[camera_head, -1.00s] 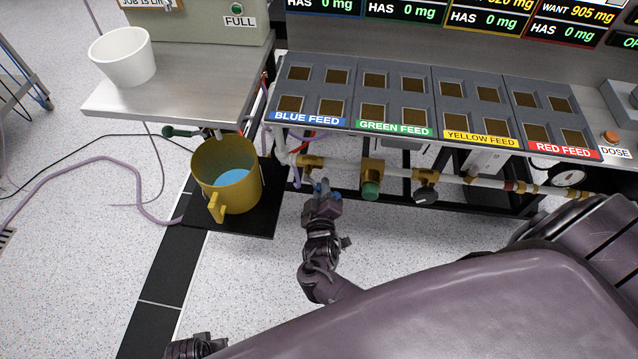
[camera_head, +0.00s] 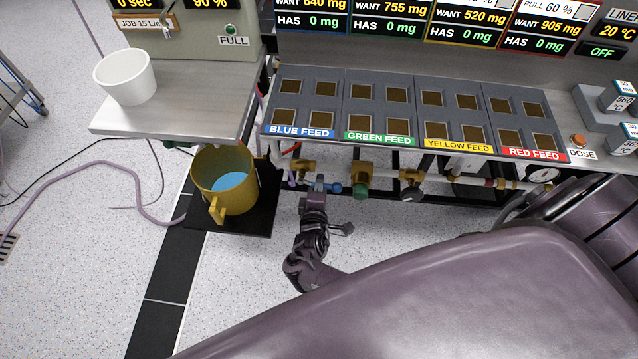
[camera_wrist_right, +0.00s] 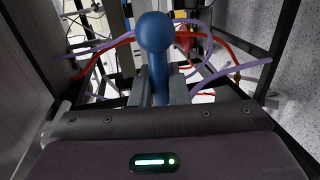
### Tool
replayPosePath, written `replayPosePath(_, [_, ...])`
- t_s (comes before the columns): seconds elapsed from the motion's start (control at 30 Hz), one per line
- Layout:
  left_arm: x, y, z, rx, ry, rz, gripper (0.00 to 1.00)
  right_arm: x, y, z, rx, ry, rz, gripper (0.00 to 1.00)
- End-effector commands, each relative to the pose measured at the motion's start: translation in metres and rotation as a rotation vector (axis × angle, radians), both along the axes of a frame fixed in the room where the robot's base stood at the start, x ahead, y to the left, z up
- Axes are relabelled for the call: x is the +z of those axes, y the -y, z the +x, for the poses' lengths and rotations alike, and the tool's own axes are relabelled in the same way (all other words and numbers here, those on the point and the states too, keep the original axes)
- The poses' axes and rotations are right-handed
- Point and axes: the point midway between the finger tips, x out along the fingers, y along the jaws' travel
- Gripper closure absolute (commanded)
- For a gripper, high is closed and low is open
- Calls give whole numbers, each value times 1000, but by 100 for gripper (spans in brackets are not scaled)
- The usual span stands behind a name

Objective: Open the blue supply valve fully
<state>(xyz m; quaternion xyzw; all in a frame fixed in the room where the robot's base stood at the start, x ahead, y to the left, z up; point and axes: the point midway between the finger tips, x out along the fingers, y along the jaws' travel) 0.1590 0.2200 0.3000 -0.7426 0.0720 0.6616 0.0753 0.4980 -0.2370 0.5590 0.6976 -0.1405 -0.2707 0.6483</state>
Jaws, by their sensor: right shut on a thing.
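The blue supply valve has a brass body (camera_head: 302,167) on the pipe under the BLUE FEED panel. Its blue lever ends in a round knob (camera_head: 334,188), which sticks out to the right of my right gripper (camera_head: 318,186). In the right wrist view, the blue lever (camera_wrist_right: 157,60) stands between the two fingers of the right gripper (camera_wrist_right: 160,88), which is shut on it. The knob extends beyond the fingertips. The join between lever and valve body is mostly hidden by the gripper. My left gripper is out of view.
A green-handled valve (camera_head: 361,188) is close to the right of the blue knob, and a dark-handled valve (camera_head: 411,193) is further right. A yellow bucket (camera_head: 207,182) with blue liquid stands at left. Red hoses (camera_wrist_right: 226,45) and purple hoses run behind the lever.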

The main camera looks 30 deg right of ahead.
Motion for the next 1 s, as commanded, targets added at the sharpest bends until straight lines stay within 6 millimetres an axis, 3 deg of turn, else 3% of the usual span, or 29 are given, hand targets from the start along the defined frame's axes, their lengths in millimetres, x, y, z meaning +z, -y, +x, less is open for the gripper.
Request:
replayPosePath(0.57, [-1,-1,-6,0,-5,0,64,1,0,0,0,-18,-25,100])
replayPosePath(0.6, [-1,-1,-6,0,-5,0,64,1,0,0,0,-17,-25,80])
replayPosePath(0.7, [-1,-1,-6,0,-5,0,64,1,0,0,0,-17,-25,67])
replayPosePath(1.0, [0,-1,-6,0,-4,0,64,2,-1,-1,1,-17,-23,66])
